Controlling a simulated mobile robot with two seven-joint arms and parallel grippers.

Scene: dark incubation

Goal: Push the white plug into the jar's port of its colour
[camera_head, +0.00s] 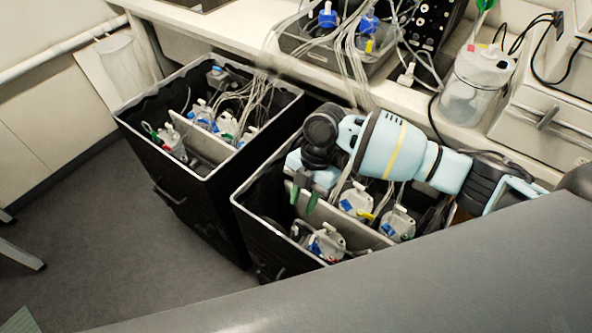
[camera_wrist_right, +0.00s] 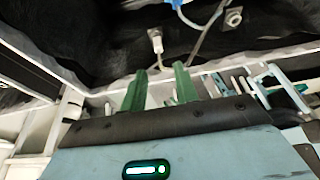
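My right gripper (camera_head: 304,198) has green fingers and points down into the near black bin. In the right wrist view its two fingers (camera_wrist_right: 160,80) stand apart with nothing clearly held between them. A white plug-like piece on a thin line (camera_wrist_right: 156,40) shows just beyond the fingertips; I cannot tell for sure that it is the task's plug. Jars with coloured fittings sit in this bin: one (camera_head: 355,201) beside the gripper, one (camera_head: 398,224) to its right, one (camera_head: 326,243) nearer the front. I cannot make out which jar has a white port. My left gripper is not in view.
The near bin's rim (camera_head: 262,229) and a pale divider (camera_head: 352,231) surround the gripper closely. A second black bin (camera_head: 190,195) with jars and tubing stands to the left. A bench behind holds a tray of bottles and a large clear jar (camera_head: 476,84).

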